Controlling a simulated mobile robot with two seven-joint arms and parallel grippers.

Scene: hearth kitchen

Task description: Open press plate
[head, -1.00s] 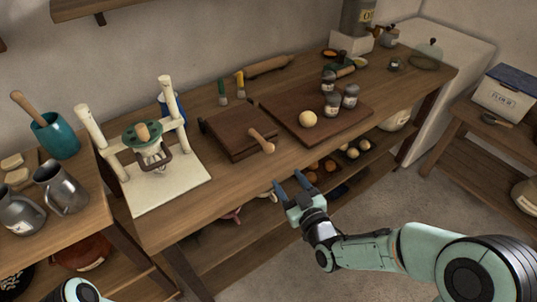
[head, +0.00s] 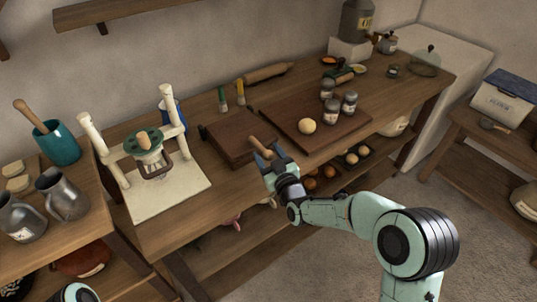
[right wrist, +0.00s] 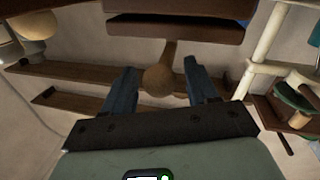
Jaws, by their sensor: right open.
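The press is a dark brown wooden block with an upper plate (head: 236,135) lying flat on its base, in the middle of the bench. A light wooden handle (head: 259,146) sticks out from its front. In the right wrist view, two dark slabs (right wrist: 176,31) show with a narrow gap, and the round handle knob (right wrist: 158,80) hangs between my fingers. My right gripper (head: 268,157) is open at the handle's end, one finger on each side of the knob, not closed on it. My left gripper is out of view.
A cream stand with white posts (head: 170,185) is left of the press. A dark board (head: 290,107) with a pale dough ball (head: 307,126) and several jars is to the right. The bench's front edge is close below my gripper.

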